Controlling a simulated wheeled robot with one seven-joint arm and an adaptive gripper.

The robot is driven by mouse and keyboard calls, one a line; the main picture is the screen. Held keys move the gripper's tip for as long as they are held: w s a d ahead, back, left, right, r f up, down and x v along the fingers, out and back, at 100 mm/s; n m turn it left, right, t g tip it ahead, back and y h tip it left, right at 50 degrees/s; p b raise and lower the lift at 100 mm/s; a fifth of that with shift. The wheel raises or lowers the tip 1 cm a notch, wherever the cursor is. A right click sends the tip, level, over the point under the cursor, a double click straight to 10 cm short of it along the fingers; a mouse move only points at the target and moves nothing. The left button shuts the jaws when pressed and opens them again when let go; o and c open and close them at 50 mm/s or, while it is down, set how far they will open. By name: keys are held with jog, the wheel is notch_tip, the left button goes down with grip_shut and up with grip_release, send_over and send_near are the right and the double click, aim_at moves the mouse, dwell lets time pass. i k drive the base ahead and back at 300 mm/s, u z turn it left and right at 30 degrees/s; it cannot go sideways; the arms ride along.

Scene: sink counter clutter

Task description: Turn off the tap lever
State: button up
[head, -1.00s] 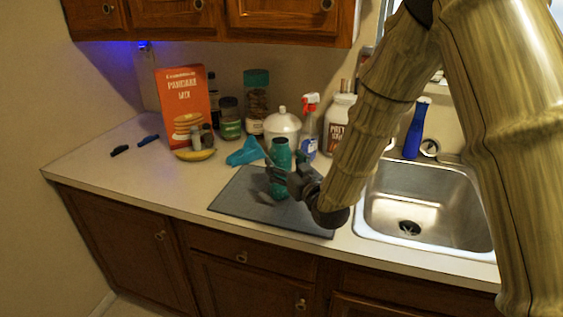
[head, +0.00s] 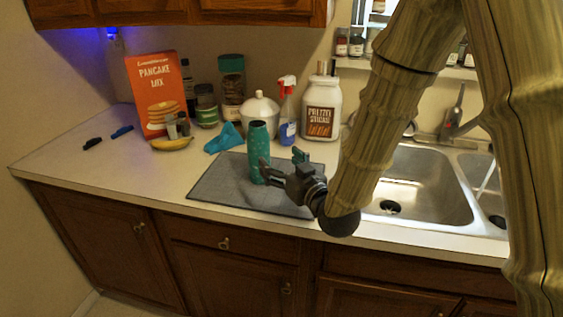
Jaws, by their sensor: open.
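The grey tap lever (head: 458,108), with a small red mark, stands upright behind the sink at the right. My arm hides part of the tap below it. A thin pale streak (head: 487,177), which looks like running water, shows over the right basin. My gripper (head: 282,162) is open, low over the grey mat and well left of the tap. One finger overlaps the lower right side of a teal bottle (head: 258,142) in the picture. I cannot tell whether they touch. The bottle stands upright on the mat.
The grey mat (head: 215,188) lies left of the sink (head: 440,205). Behind it stand a white jar (head: 321,108), a spray bottle (head: 287,115) and a white round-bodied bottle (head: 259,117). A pancake mix box (head: 152,88) and banana (head: 172,144) are at left. The front left counter is clear.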

aim_at(462, 93)
jog(key=z, duration=1.2)
